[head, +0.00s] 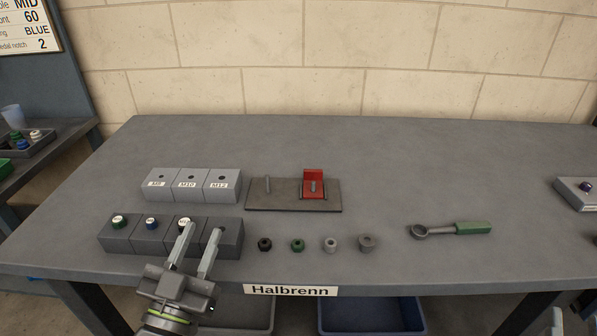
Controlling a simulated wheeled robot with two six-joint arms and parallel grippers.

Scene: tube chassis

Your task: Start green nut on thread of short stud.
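The green nut (298,245) lies on the table in a row with a black nut (264,244) and two grey nuts (330,244). A dark plate (290,207) behind the row carries two upright studs. The left stud (268,184) stands bare; the right stud (314,187) looks shorter and stands at a red bracket (313,174). My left gripper (203,228) is open, its fingers apart over the right end of the dark blocks, left of the nuts. Nothing shows between its fingers. Only a pale tip, probably of my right gripper (556,321), shows at the bottom right edge.
Grey blocks marked M8, M10 and M12 (191,184) stand behind dark blocks (120,237) with coloured caps. A green-handled ring wrench (452,229) lies right of the nuts. Bins (370,316) sit below the table's front edge. The table's back and right middle are clear.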

